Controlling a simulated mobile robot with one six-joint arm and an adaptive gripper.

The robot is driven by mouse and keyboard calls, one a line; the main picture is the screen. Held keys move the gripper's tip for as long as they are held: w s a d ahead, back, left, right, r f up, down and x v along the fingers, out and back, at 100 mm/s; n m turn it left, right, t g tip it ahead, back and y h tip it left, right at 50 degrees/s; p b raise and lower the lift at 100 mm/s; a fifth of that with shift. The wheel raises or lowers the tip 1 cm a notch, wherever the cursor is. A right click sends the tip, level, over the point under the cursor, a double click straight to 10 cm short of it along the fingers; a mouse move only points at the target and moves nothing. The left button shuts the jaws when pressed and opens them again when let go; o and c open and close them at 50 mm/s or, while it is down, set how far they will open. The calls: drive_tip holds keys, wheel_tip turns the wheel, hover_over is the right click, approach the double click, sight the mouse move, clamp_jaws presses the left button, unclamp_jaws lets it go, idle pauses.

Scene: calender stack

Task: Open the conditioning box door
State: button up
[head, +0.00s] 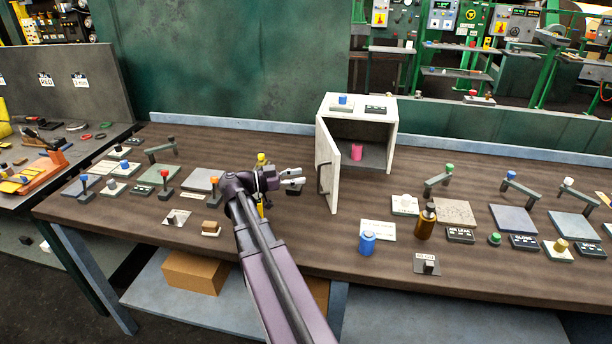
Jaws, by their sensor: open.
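The white conditioning box (391,120) stands at the back middle of the bench. Its door (335,180) stands open, hinged at the box's left side and swung out toward me. A dark handle (323,180) is on the door's left-facing side. A pink cylinder (356,152) shows inside the box. My gripper (297,180) is open, just left of the door and handle. It looks apart from the handle, with nothing seen between its fingers.
A blue can (367,243) and a brown bottle (426,221) stand in front of the box to the right. Several small levers and plates line the bench (310,240) on both sides. A yellow-topped item (261,159) is close behind my gripper.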

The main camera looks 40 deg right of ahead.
drive_tip(key=shift+w+a, duration=0.25)
drive_tip(key=shift+a, duration=0.3)
